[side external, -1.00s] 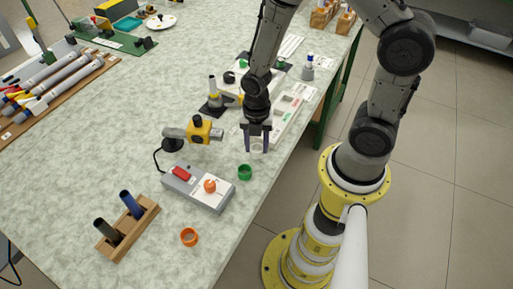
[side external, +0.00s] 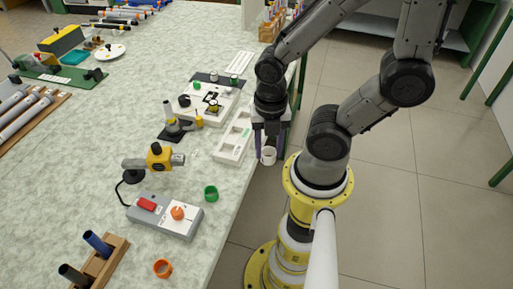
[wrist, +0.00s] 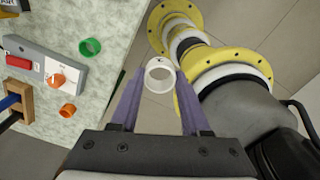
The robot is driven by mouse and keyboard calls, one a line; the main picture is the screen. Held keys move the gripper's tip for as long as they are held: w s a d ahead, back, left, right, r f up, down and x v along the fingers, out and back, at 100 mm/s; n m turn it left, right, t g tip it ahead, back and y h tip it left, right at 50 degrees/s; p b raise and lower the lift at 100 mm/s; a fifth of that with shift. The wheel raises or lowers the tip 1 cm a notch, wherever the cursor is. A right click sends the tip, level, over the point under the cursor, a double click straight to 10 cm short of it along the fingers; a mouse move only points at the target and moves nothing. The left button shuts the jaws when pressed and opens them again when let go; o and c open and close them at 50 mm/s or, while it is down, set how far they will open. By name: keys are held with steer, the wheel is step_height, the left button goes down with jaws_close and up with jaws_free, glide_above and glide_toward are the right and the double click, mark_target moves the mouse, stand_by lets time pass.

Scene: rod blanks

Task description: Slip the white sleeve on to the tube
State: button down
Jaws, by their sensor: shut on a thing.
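The white sleeve (side external: 268,157) is a short, open ring. My gripper (side external: 270,147) is shut on it and holds it just past the table's right edge, with floor and my base behind it. In the wrist view the sleeve (wrist: 160,78) sits between the purple fingertips, and its open end faces the camera. A grey tube (side external: 169,112) with a yellow band stands on a black base. I cannot tell which tube is meant.
A green ring (side external: 211,193) and an orange ring (side external: 162,268) lie near the front. A white tray (side external: 232,143) lies beside my gripper at the table edge.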

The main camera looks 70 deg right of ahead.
steer(key=w+d+r, duration=0.1)
steer(key=w+r, duration=0.3)
steer(key=w, duration=0.4)
steer(key=w+d+r+n, duration=0.1)
steer(key=w+r, duration=0.2)
steer(key=w, duration=0.5)
steer(key=w+d+r, duration=0.2)
steer(key=w+r, duration=0.2)
steer(key=w, duration=0.3)
steer(key=m, duration=0.1)
glide_above(166, 102)
step_height(166, 102, down, 5)
steer(key=shift+w+a+f, duration=0.1)
steer(key=shift+f, duration=0.1)
steer(key=shift+d+f, duration=0.2)
steer(key=shift+f, duration=2.2)
steer(key=shift+f, duration=1.35)
